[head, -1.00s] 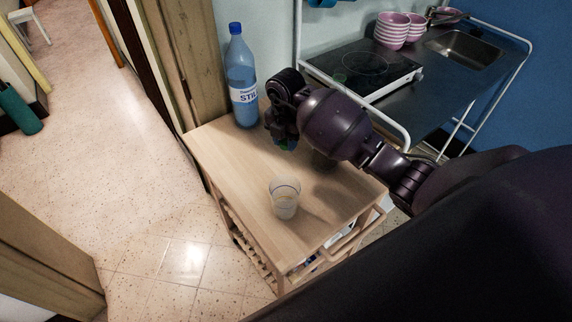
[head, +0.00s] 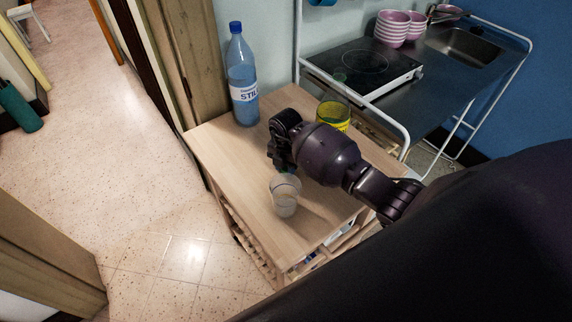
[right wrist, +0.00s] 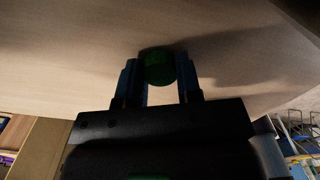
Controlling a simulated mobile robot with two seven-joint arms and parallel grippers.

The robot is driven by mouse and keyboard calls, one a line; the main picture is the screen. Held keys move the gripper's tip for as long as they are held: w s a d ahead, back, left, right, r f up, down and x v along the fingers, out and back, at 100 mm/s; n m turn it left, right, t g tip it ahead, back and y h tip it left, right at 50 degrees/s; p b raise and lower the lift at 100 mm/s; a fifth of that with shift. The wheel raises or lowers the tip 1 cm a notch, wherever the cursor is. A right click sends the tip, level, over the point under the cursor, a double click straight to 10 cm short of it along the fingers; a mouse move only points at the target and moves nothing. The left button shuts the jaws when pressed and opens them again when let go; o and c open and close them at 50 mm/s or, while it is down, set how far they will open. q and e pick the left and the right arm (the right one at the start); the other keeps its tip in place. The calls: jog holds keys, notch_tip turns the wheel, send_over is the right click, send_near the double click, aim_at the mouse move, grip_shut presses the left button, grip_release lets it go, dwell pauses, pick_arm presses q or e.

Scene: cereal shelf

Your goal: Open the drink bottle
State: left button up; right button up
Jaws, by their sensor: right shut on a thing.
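A blue-tinted plastic drink bottle (head: 242,80) with a blue cap (head: 235,28) and a white label reading "STIL…" stands upright at the back left of a wooden trolley top. My right gripper (head: 284,165) is to the right and front of it, apart from it, low over the wood. In the right wrist view the right gripper (right wrist: 160,75) is shut on a small round green thing (right wrist: 159,67), which looks like a cap. My arm hides most of it in the head view. My left gripper is not in view.
A clear glass (head: 285,198) stands on the trolley top (head: 225,150) just in front of my right gripper. A yellow container (head: 334,115) stands behind my right arm. A hob (head: 365,65), pink bowls (head: 392,28) and a sink (head: 465,47) are at the back right.

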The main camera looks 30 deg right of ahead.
aim_at(286, 167)
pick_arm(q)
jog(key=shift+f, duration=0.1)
pick_arm(e)
jog(key=shift+f, duration=0.15)
jog(key=o, duration=1)
jog(key=shift+r, duration=0.35)
pick_arm(q)
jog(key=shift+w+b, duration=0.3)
jog(key=shift+b, duration=0.3)
pick_arm(e)
notch_tip(286, 167, up, 12)
jog(key=shift+f, duration=0.15)
